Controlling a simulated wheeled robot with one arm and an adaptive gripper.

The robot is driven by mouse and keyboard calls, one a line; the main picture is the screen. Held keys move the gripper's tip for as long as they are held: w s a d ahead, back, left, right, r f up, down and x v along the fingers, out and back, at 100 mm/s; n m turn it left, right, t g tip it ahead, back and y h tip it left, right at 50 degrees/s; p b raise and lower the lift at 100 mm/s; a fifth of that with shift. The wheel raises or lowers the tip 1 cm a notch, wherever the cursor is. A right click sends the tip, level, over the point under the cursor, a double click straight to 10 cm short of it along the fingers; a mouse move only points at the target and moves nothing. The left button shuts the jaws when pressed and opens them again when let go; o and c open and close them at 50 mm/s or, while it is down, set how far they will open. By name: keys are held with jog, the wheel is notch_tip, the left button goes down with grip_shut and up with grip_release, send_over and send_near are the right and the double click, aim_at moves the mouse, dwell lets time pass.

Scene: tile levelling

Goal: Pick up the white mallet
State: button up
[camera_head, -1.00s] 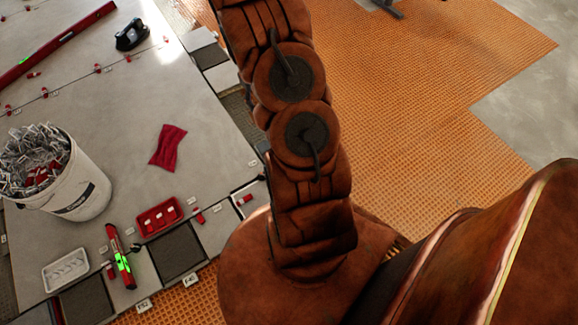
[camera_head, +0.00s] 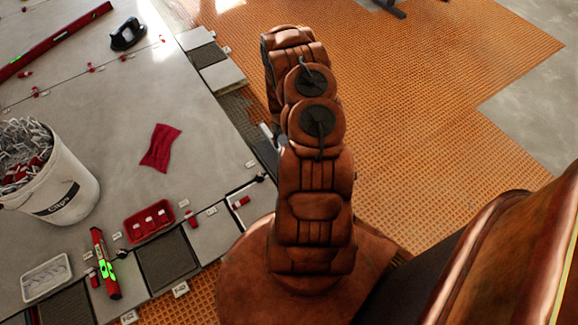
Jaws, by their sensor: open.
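I cannot make out a white mallet anywhere in the head view. My brown padded arm rises through the middle of the picture and hides part of the floor behind it. My gripper's fingers do not show. A small grey and dark part (camera_head: 267,143) pokes out at the arm's left side, and I cannot tell what it is.
Grey tiled floor at left holds a white clip bucket (camera_head: 62,195), red cloth (camera_head: 161,147), red tray (camera_head: 149,221), white tray (camera_head: 46,277), red-green level (camera_head: 105,263), long red level (camera_head: 56,42) and black tool (camera_head: 127,35). Orange matting (camera_head: 420,130) at right is mostly clear.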

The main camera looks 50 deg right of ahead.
jog(key=f, duration=0.2)
jog(key=f+b, duration=0.1)
jog(key=shift+s+f, duration=0.3)
jog(key=shift+f, duration=0.1)
jog(key=f+b, duration=0.1)
jog(key=f, duration=0.1)
jog(key=f+b, duration=0.1)
jog(key=f, duration=0.1)
jog(key=f+b, duration=0.1)
jog(key=f, duration=0.1)
jog(key=shift+w+a+f, duration=0.15)
jog(key=shift+a+f, duration=0.1)
jog(key=shift+a, duration=0.1)
jog(key=shift+c, duration=0.2)
grip_shut()
